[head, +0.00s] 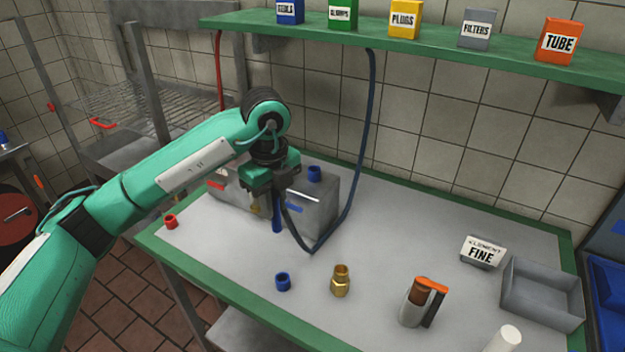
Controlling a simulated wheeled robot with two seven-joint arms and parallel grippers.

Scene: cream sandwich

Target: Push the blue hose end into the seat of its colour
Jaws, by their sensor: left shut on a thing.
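My left gripper (273,197) is shut on the blue hose end (277,222), which points down in front of the grey metal box (325,203). The dark blue hose (371,110) hangs from the shelf, dips in a loop near the table and rises to the gripper. A blue round fitting (314,173) stands on top of the box, right of and behind the gripper. A blue mark (294,208) is on the box front, and a red mark (216,186) is at its left. The gripper hides part of the box. My right gripper is not in view.
On the table (410,230) lie a loose blue collar (283,282), a red collar (170,221), a brass fitting (341,282) and an orange-topped canister (421,302). A grey tray (542,295) is at the right. A red hose (219,70) hangs behind. The green shelf (440,50) is above.

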